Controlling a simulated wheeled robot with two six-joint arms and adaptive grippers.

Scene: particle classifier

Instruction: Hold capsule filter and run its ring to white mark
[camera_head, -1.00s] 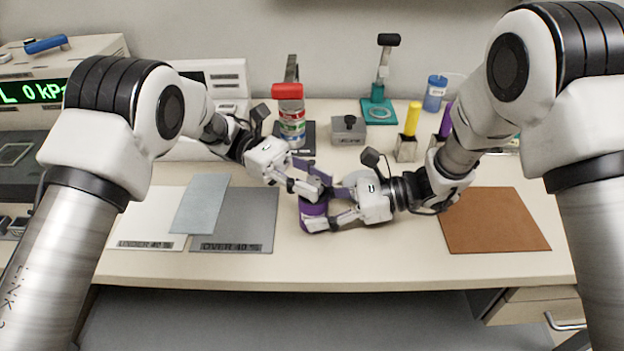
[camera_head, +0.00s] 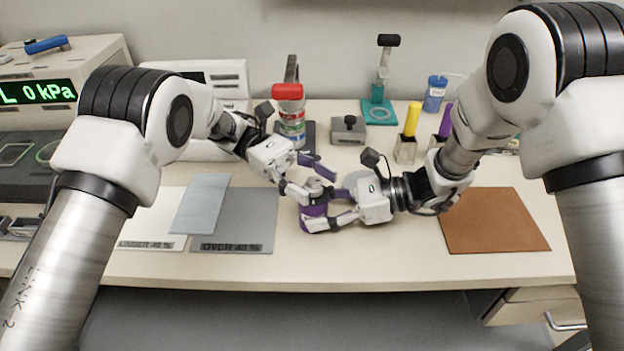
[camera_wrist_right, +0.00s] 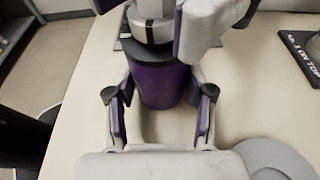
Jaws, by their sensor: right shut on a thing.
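The capsule filter (camera_head: 312,211) stands upright on the bench, with a purple body (camera_wrist_right: 165,85) and a grey ring around its top. In the right wrist view a dark band and a white patch show on the ring (camera_wrist_right: 152,20). My right gripper (camera_head: 322,207) is shut on the purple body from the right; its two fingers flank the body in the right wrist view (camera_wrist_right: 160,105). My left gripper (camera_head: 307,180) is open at the filter's top, its fingers apart on either side of the ring. Whether a finger touches the ring is unclear.
A white mat (camera_head: 150,222) and a grey mat (camera_head: 245,215) lie left, with a light blue sheet (camera_head: 202,200) across them. A brown mat (camera_head: 495,220) lies right. A red-capped jar (camera_head: 290,115) and a grey block (camera_head: 348,130) stand behind. The front bench strip is clear.

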